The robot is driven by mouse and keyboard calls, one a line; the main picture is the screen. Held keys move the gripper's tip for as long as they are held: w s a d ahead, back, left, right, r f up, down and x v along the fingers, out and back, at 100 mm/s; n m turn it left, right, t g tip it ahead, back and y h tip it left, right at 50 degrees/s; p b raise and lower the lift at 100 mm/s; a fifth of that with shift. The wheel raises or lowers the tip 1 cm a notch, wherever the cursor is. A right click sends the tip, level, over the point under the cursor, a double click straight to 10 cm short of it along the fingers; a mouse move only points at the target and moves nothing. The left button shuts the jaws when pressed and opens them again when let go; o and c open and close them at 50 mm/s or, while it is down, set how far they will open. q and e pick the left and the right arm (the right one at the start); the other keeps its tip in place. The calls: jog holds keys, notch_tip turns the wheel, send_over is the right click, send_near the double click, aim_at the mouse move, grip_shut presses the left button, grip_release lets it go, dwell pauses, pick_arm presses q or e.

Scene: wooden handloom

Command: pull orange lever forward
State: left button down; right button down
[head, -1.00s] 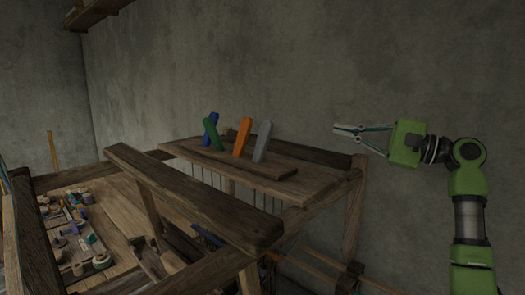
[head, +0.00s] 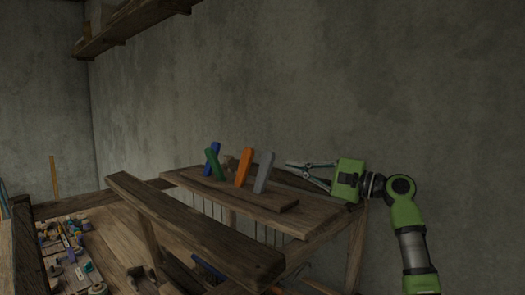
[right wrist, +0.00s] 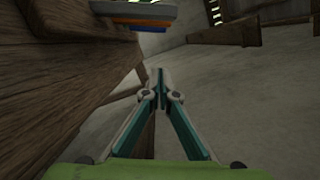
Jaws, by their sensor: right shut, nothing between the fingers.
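The orange lever (head: 243,168) stands upright, tilted slightly, on the loom's wooden top board. A grey lever (head: 264,173) is just right of it, and a green lever (head: 213,164) and blue lever (head: 210,153) cross to its left. My right gripper (head: 289,164) is shut and empty, pointing left, a little right of the grey lever and apart from the levers. In the right wrist view the closed fingers (right wrist: 157,75) show, with the orange lever (right wrist: 140,21) at the top, partly behind the grey one (right wrist: 135,9). My left gripper is not in view.
The wooden top board (head: 310,219) lies below the levers. A thick beam (head: 190,222) crosses in front. A tray of spools and small parts (head: 90,270) is at lower left. Bare wall (head: 400,90) leaves free room behind and to the right.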

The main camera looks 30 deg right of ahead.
aim_at(244, 169)
jog(key=p+x, duration=0.1)
jog(key=x, duration=0.2)
jog(key=p+x, duration=0.1)
jog(key=x, duration=0.3)
jog(key=shift+w+a+r+p, duration=0.2)
jog(key=shift+w+r+p, duration=0.05)
jog(key=shift+p, duration=0.05)
jog(key=shift+s+a+r+p, duration=0.2)
jog(key=shift+a+p, duration=0.1)
jog(key=shift+a, duration=0.2)
jog(key=shift+s+a+r+p, duration=0.2)
jog(key=shift+a+p, duration=0.1)
jog(key=shift+a, duration=0.25)
jog(key=shift+s+a+r, duration=0.25)
jog(key=shift+s+a, duration=0.2)
jog(key=shift+a, duration=0.1)
jog(key=shift+w+f, duration=0.1)
jog(key=shift+w, duration=0.05)
